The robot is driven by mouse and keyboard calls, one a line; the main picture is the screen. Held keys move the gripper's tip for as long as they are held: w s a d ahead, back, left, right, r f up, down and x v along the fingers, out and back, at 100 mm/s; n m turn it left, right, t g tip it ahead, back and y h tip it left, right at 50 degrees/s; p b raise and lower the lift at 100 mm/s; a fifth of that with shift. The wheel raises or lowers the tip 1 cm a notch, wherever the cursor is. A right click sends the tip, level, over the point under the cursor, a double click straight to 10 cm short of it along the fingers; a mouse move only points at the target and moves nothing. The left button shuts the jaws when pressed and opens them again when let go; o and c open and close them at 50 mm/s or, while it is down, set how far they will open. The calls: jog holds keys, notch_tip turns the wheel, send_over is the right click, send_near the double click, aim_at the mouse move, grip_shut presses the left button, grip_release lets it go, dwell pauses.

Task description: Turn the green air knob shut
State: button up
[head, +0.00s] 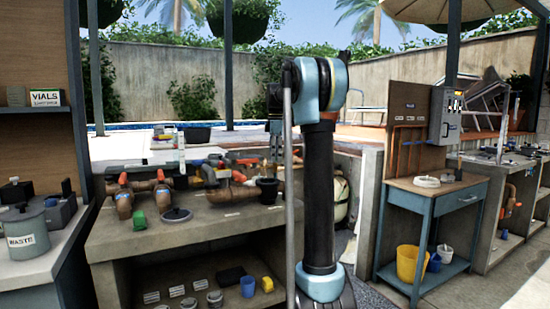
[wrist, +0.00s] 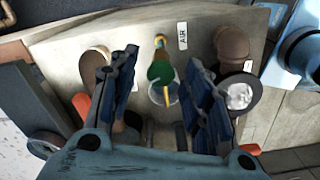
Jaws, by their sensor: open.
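The green air knob (wrist: 160,73) shows in the wrist view, on a small brass and yellow fitting beside a white label reading AIR (wrist: 182,36). My gripper (wrist: 160,62) is open, with one dark blue finger on each side of the knob in the picture. Nothing is held between the fingers. A gap shows between the knob and each finger; I cannot tell how far above it they are. A pale round piece with a yellow strip sits just below the knob. In the head view my arm blocks part of the bench, and I cannot make out the air knob.
Brown pipes (wrist: 231,45) stand right and left of the knob, close outside the fingers. An orange handle (wrist: 82,103) is at the left. In the head view, pipes and fittings crowd the concrete bench (head: 232,222). A blue table (head: 432,190) stands at right.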

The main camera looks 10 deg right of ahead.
jog(key=shift+c, duration=0.4)
grip_shut()
jog(key=shift+m, duration=0.4)
jog(key=m, duration=0.8)
jog(key=shift+w, duration=0.1)
jog(key=m, duration=0.6)
jog(key=shift+m, duration=0.4)
jog(key=m, duration=0.7)
